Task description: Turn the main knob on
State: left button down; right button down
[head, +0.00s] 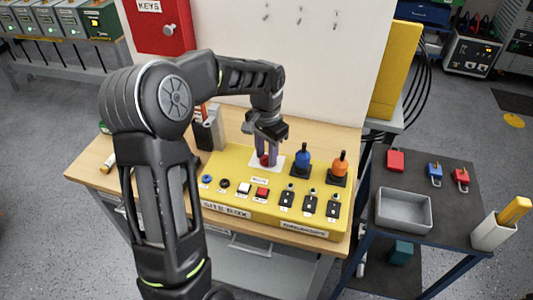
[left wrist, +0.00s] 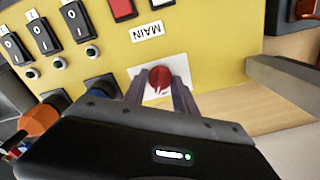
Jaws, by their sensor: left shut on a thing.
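The red main knob (left wrist: 160,79) sits on a white plate on the yellow site box, beside a label reading MAIN (left wrist: 146,31). It also shows in the head view (head: 266,160), partly hidden by my fingers. My left gripper (head: 266,155) reaches down from above with its fingers on both sides of the knob, shut on it. In the left wrist view the two fingers (left wrist: 160,92) flank the knob. Which way the knob points is hard to tell. My right gripper is not in view.
The yellow box (head: 222,180) also carries blue (head: 303,161) and orange (head: 340,166) handles, several small switches and buttons. A dark side table (head: 420,262) with a grey tray (head: 403,210) and padlocks stands at the right. A white panel rises behind.

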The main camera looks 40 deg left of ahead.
aim_at(266, 156)
pick_arm(q)
jog(key=m, duration=0.6)
jog(key=shift+m, duration=0.3)
jog(key=m, duration=0.5)
jog(key=shift+m, duration=0.4)
jog(key=c, duration=1)
grip_release()
notch_tip(266, 156, up, 8)
jog(key=shift+f+b, duration=0.1)
jog(key=shift+b, duration=0.2)
jog(key=shift+s, duration=0.1)
